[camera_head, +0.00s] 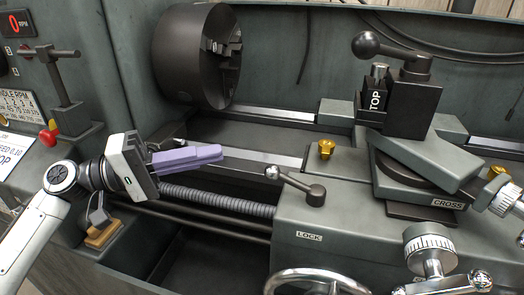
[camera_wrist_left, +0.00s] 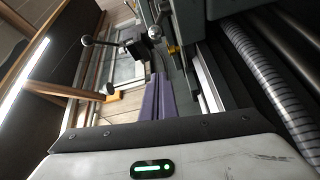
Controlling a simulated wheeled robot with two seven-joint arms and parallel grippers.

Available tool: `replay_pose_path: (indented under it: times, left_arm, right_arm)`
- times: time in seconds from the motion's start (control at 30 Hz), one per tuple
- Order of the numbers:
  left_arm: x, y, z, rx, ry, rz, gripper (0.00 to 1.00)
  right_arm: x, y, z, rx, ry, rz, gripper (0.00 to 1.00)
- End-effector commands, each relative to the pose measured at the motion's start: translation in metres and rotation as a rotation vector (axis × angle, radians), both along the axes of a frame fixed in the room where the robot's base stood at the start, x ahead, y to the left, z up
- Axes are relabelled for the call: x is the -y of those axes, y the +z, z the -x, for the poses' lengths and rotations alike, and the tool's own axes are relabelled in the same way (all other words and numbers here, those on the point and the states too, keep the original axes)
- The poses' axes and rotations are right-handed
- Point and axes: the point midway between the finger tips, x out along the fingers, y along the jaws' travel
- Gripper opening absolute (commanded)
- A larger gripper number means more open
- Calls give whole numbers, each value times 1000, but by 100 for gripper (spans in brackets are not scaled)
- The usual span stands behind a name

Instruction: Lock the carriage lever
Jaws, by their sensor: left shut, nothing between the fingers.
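The carriage lever (camera_head: 296,185) is a short grey arm with a silver ball end. It sits on the carriage, above the label LOCK (camera_head: 309,237), with its ball pointing to the left and slightly up. My left gripper (camera_head: 221,152) has purple fingers, closed together and empty. In the picture it is up and to the left of the lever's ball, with a gap between them. In the left wrist view the closed fingers (camera_wrist_left: 157,98) point away from the camera. I cannot tell which handle there is the carriage lever. My right gripper is not in view.
The dark chuck (camera_head: 185,60) stands behind my left gripper. The tool post (camera_head: 412,103) with a ball handle and the CROSS slide (camera_head: 420,165) stand right of the lever. A handwheel (camera_head: 318,279) is in front, and a brass knob (camera_head: 326,148) is behind.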

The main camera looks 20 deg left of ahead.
Motion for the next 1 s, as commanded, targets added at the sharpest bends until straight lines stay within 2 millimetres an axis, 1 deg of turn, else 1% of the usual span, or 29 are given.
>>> replay_pose_path:
  times: [0.03, 0.13, 0.27, 0.37, 0.47, 0.7, 0.87, 1.0]
  left_arm:
    - [0, 0, 0, -1, 0, -1, 0]
    - [0, -1, 0, -1, 0, -1, 0]
    - [2, 0, -2, 0, 0, -1, 0]
    - [10, 2, -6, 1, 0, -1, 0]
    - [24, 4, -14, 3, -2, -1, 0]
    - [64, 7, -38, 1, 0, 0, 0]
    - [87, 8, -51, 2, 0, -1, 0]
    - [90, 2, -32, -3, 0, -3, 0]
  right_arm:
    - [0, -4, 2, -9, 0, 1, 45]
    - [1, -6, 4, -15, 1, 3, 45]
    - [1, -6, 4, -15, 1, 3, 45]
    - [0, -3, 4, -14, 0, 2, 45]
    - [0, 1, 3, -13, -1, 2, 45]
    - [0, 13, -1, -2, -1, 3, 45]
    - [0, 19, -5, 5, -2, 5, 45]
    - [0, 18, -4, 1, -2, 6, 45]
